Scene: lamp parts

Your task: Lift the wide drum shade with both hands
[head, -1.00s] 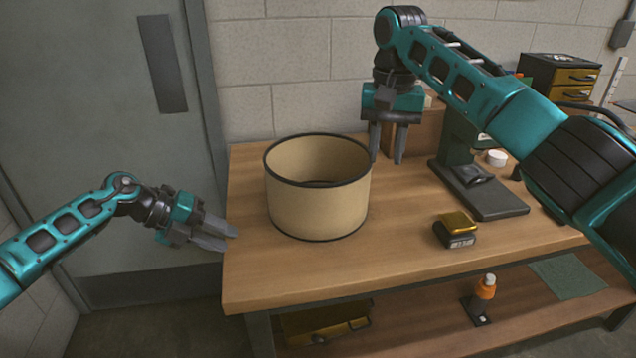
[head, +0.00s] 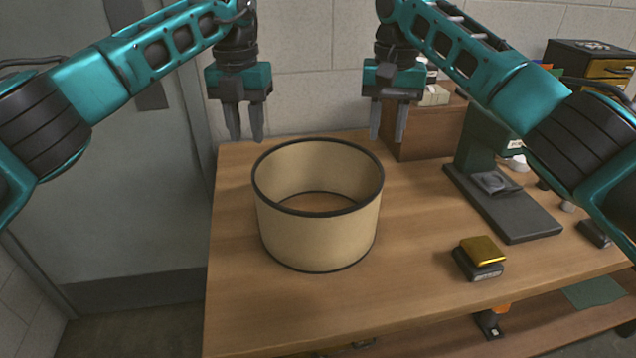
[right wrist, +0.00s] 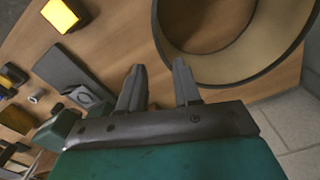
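The wide drum shade (head: 318,235) is a beige open cylinder with dark rims. It stands upright on the wooden workbench (head: 420,290), and the bench top shows through it. My left gripper (head: 245,122) points down above the shade's back left side, apart from it. My right gripper (head: 388,122) points down above its back right side, also apart. Both are empty, with a gap between the fingers. In the right wrist view, the open fingers of my right gripper (right wrist: 158,85) are beside the shade's dark rim (right wrist: 225,78), with the bench beyond.
A gold-topped block (head: 480,250) lies on the bench's right. Behind it is a dark green stand with a flat base (head: 510,215). A brown box (head: 430,135) stands at the back, near my right gripper. The bench's left edge is close to the shade.

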